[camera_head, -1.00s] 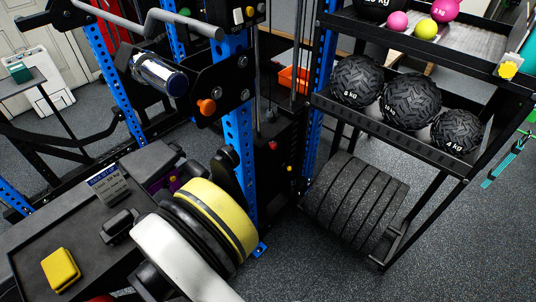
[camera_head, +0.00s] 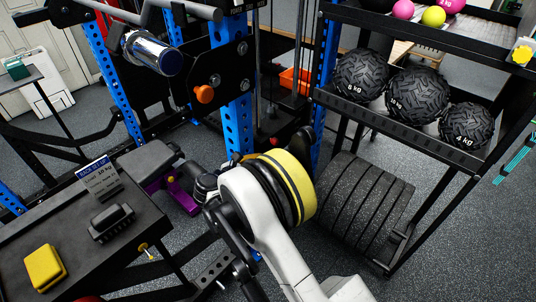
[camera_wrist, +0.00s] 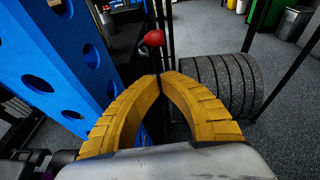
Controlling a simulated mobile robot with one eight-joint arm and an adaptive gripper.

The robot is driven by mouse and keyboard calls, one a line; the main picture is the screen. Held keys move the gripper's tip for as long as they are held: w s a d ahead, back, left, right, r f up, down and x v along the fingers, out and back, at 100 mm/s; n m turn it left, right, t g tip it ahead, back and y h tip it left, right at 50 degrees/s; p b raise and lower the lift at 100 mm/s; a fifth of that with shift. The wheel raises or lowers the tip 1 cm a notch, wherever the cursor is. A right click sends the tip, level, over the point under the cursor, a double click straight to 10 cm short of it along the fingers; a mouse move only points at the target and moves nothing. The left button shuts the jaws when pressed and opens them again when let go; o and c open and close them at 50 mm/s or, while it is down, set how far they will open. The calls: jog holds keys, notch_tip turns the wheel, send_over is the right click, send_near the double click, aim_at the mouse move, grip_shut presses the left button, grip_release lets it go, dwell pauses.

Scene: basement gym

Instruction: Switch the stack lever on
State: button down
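A red knob (camera_wrist: 152,38) shows in the wrist view on a short dark stem, just beyond and slightly left of my fingertips. It looks like the stack lever's handle; whether it is on or off I cannot tell. My gripper (camera_wrist: 163,76) has two curved yellow fingers whose tips meet or almost meet, with nothing seen between them. The tips are apart from the knob in the picture. In the head view my own arm covers the gripper and most of the area around the lever, beside the blue upright (camera_head: 232,125).
The blue upright with holes (camera_wrist: 65,60) is close on the left of my gripper. A rack holds black balls (camera_head: 413,94) above a row of black plates (camera_head: 362,205). An orange knob (camera_head: 204,94) sticks out on the left. A dark bench top (camera_head: 60,235) lies front left.

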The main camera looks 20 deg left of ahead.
aim_at(275, 141)
jog(key=w, duration=0.1)
jog(key=w+r+b, duration=0.1)
jog(key=w+d, duration=0.1)
jog(key=shift+w+d+r, duration=0.1)
jog(key=shift+w+r, duration=0.25)
jog(key=shift+r, duration=0.05)
jog(key=shift+r, duration=0.1)
